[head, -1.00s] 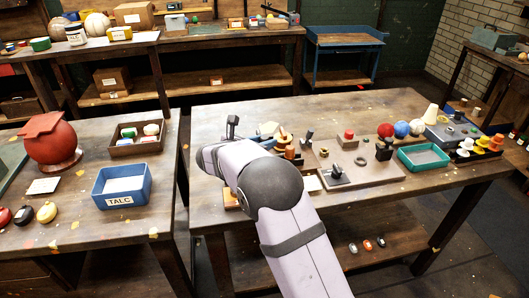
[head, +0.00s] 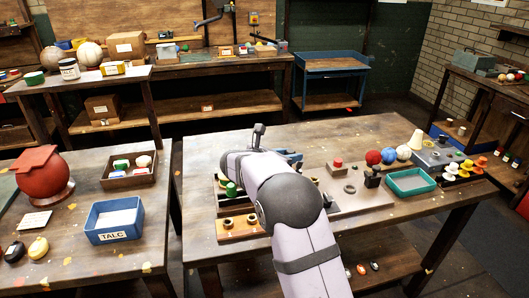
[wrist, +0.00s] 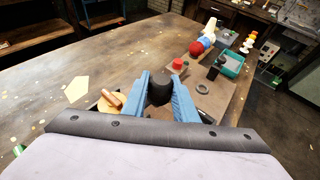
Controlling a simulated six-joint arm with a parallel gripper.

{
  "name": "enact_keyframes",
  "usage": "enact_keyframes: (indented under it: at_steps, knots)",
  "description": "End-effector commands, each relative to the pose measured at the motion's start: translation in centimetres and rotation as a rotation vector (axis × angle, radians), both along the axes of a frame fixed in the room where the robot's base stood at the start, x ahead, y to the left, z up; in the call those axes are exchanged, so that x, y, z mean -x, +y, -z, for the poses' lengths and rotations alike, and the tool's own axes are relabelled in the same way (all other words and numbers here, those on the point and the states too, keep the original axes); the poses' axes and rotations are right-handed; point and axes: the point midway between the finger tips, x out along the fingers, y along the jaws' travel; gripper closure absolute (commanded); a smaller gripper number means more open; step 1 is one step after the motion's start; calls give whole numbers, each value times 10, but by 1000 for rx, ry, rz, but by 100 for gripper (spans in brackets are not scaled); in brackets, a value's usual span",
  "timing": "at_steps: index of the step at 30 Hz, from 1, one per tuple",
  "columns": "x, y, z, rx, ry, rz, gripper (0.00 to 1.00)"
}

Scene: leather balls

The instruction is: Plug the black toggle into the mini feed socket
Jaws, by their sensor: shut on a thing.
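My gripper (wrist: 160,86) has blue fingers shut on a dark, rounded black piece, the black toggle (wrist: 160,90), in the wrist view. The toggle is held above the table beside a tan board. In the head view my arm hides the toggle and most of the gripper. The board (head: 372,202) carries a red button block (head: 337,166), a dark ring (head: 349,188) and a black block (head: 372,178). They also show right of my gripper in the wrist view. I cannot tell where the mini feed socket is; part of the board is behind my arm.
A teal tray (head: 411,182), coloured balls (head: 388,156) and a grey box (head: 436,157) stand at the table's right. An orange-brown holed block (head: 240,228) lies at the left front. The wooden table (wrist: 75,80) has bare room at its far left in the wrist view.

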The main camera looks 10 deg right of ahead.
Motion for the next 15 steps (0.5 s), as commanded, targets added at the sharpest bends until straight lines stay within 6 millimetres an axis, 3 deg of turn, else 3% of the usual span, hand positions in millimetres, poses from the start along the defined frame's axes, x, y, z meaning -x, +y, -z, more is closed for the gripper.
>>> enact_keyframes:
  at_steps: [1,6,15]
  knots:
    - [6,-25,-6,1,5,39,94]
    - [23,-87,-4,0,3,121,94]
    - [31,-153,3,-1,4,112,94]
